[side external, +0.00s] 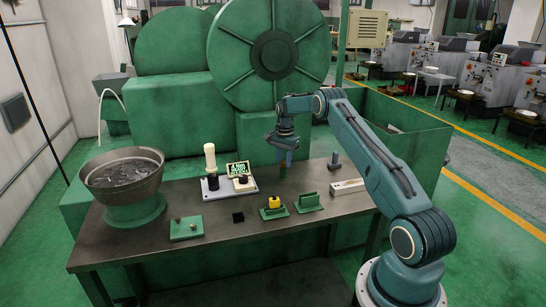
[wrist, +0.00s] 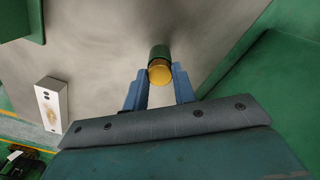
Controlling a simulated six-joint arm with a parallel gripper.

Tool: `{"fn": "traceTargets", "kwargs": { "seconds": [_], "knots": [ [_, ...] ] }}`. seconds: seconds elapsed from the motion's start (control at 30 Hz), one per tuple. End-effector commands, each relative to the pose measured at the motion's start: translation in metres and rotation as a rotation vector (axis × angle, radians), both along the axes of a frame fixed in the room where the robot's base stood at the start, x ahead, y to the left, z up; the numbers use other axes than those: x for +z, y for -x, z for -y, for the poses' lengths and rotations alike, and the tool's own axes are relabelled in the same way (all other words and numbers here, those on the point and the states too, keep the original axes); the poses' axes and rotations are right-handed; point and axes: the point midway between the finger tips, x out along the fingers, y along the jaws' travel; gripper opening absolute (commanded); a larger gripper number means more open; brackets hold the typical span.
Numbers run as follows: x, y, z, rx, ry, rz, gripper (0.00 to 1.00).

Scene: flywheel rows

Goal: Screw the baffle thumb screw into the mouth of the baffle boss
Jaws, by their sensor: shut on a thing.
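My gripper (wrist: 160,78) is at the back middle of the table, pointing down, and also shows in the side view (side external: 284,160). Its blue fingers are shut on a round brass-coloured piece (wrist: 160,76), which looks like the thumb screw's head. A dark green cylinder (wrist: 159,52), apparently the baffle boss, lies directly beyond the brass piece, in line with it. In the side view the green cylinder (side external: 283,172) stands below the fingertips. Whether the screw's shank is inside the boss's mouth is hidden.
A yellow piece (side external: 274,202) in a green holder and an empty-looking green holder (side external: 308,203) stand in front. A grey peg (side external: 335,162) and pale block (side external: 347,186) stand to the right. A white tray (side external: 248,187), green plate (side external: 187,229) and large bowl (side external: 134,187) are left.

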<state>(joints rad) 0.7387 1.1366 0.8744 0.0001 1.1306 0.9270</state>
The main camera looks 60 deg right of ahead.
Motion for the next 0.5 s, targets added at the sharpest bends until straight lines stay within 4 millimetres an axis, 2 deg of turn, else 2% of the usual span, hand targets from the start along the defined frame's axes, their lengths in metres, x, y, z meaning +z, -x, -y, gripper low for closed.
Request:
{"fn": "traceTargets", "kwargs": {
  "seconds": [0.3,0.5],
  "knots": [
    [0.0003,0.0000,0.0004,-0.217,0.001,0.001,0.06],
    [0.0003,0.0000,0.0004,-0.244,0.001,0.001,0.06]
  ]
}}
